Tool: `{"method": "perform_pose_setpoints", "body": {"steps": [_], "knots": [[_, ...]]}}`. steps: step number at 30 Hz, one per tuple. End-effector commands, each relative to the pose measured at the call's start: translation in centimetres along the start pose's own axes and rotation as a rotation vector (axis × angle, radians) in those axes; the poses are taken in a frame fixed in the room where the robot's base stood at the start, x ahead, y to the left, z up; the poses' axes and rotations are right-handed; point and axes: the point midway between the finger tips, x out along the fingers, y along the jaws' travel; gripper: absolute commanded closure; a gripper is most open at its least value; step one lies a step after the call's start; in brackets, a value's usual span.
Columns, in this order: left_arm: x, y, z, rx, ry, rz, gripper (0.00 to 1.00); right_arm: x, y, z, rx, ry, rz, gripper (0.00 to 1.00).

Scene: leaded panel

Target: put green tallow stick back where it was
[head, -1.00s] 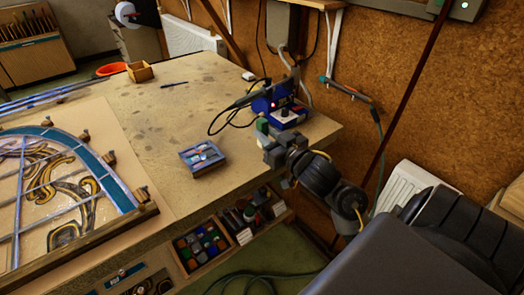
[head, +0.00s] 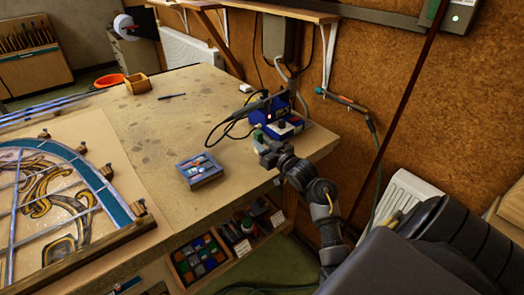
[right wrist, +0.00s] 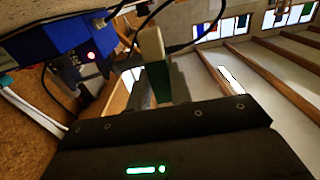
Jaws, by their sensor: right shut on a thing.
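My right gripper (head: 262,148) is shut on the green tallow stick (head: 257,134), at the right end of the bench beside the soldering station. In the right wrist view the stick (right wrist: 157,82) stands up from the jaws, green below with a pale cream upper part. Its lower end is hidden by the gripper body. My left gripper is not in view.
The blue soldering station (head: 283,122) and its cables are close behind the gripper. A small blue-grey tray (head: 202,173) sits left of it on the bench (head: 165,130). The leaded panel (head: 62,215) lies left. Divided boxes (head: 200,262) stand below the bench edge.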

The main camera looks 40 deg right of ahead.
Motion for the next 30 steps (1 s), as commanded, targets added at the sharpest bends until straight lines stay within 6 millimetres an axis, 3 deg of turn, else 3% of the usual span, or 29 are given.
{"method": "perform_pose_setpoints", "body": {"steps": [5, 12, 24, 25, 30], "knots": [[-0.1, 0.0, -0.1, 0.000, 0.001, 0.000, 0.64, 0.5, 0.4, 0.7, 0.002, -0.002, 0.001, 1.00], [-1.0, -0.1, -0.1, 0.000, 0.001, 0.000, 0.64, 0.4, 0.3, 3.5, 0.001, -0.002, 0.002, 1.00], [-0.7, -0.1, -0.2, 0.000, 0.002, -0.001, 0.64, 0.4, 0.3, 4.1, -0.001, -0.001, 0.002, 1.00], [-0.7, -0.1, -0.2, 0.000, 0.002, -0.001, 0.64, 0.4, 0.3, 4.0, -0.001, 0.000, 0.002, 0.75], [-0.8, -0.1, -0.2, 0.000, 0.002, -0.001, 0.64, 0.4, 0.3, 4.0, -0.001, -0.001, 0.002, 0.57]]}}
